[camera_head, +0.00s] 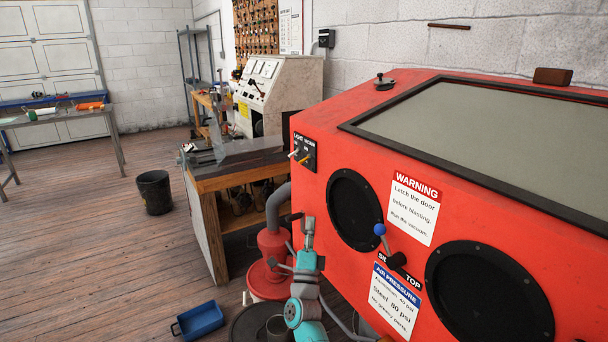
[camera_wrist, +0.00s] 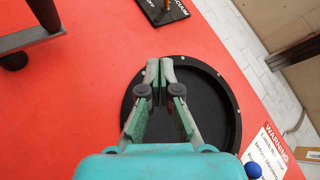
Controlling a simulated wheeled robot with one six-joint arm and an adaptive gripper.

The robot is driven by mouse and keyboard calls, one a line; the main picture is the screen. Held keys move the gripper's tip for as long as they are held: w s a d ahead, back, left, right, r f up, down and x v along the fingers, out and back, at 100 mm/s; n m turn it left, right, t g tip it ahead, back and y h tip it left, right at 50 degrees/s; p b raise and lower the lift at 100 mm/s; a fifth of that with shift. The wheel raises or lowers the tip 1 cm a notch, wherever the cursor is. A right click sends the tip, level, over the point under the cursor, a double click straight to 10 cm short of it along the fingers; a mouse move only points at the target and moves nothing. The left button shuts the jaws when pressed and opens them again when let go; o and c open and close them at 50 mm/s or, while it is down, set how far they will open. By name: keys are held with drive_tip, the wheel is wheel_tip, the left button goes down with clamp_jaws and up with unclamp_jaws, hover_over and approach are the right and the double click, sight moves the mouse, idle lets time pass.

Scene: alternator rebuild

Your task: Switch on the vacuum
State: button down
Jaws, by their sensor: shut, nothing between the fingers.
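The red blasting cabinet (camera_head: 340,125) carries a small black switch plate (camera_head: 308,146) on its front left, labelled for light and vacuum. A pale toggle (camera_head: 293,154) and a brass toggle (camera_head: 304,160) stick out of it. In the wrist view, the plate (camera_wrist: 160,12) shows at the top edge with "VACUUM" and "OFF" lettering and part of a brass toggle (camera_wrist: 167,4). My gripper (camera_wrist: 160,68) is shut and empty, in front of the upper part of a round black glove port (camera_wrist: 205,100), below the plate in that view. It appears apart from the toggles.
A blue-knobbed lever (camera_head: 381,231) and warning label (camera_head: 414,207) sit between the glove ports. A red vacuum (camera_head: 272,246) with a grey hose (camera_head: 277,207) stands left of the cabinet. A blue tray (camera_head: 200,320) and black bucket (camera_head: 155,192) are on the floor.

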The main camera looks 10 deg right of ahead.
drive_tip(key=shift+w+r+m+h, duration=0.25)
drive_tip(key=shift+w+r, duration=0.15)
drive_tip(key=shift+r, duration=0.15)
drive_tip(key=shift+w+r+m+h, duration=0.25)
drive_tip(key=shift+w+r, duration=0.1)
drive_tip(key=shift+r, duration=0.2)
approach(304, 160)
drive_tip(key=d, duration=0.1)
drive_tip(key=w+d+r, duration=0.1)
drive_tip(key=d, duration=0.2)
drive_tip(key=shift+w+d+r, duration=0.15)
drive_tip(key=shift+w+r, duration=0.15)
drive_tip(key=shift+r, duration=0.05)
drive_tip(key=shift+w+a+r, duration=0.45)
drive_tip(key=shift+w+a, duration=0.05)
drive_tip(key=shift+w, duration=0.25)
drive_tip(key=shift+w+a+r, duration=0.45)
drive_tip(key=shift+w+a, duration=0.05)
drive_tip(key=shift+w, duration=0.2)
